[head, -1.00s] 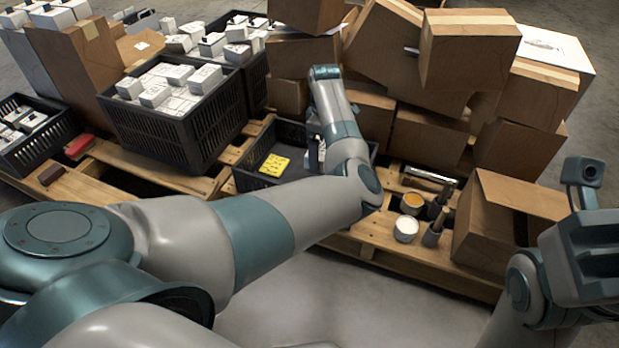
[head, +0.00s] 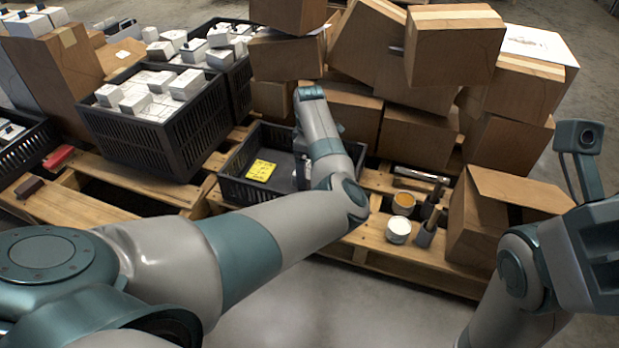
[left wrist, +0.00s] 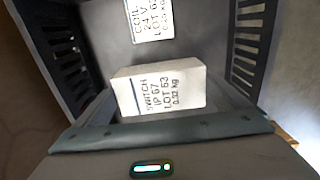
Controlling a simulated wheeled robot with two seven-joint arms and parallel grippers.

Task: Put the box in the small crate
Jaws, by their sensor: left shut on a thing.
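A white box (left wrist: 160,90) labelled SWITCH, IP 67, LOT 63 is in the middle of the left wrist view. My left gripper (left wrist: 160,122) is shut on it, over the small dark crate. The fingertips are hard to make out. The small crate (head: 232,192) stands on the pallet in the head view, and its slotted wall shows in the left wrist view (left wrist: 247,45). My left forearm hides its right part. A white box labelled COIL (left wrist: 151,18) lies in the crate. My right gripper (head: 592,255) is at the right edge, its fingers unclear.
A yellow card (head: 261,170) is in the small crate's left part. A larger black crate (head: 185,145) of white boxes stands left. Brown cartons (head: 420,130) are stacked behind and right. Open tins (head: 398,230) and an open carton (head: 480,225) stand on the right.

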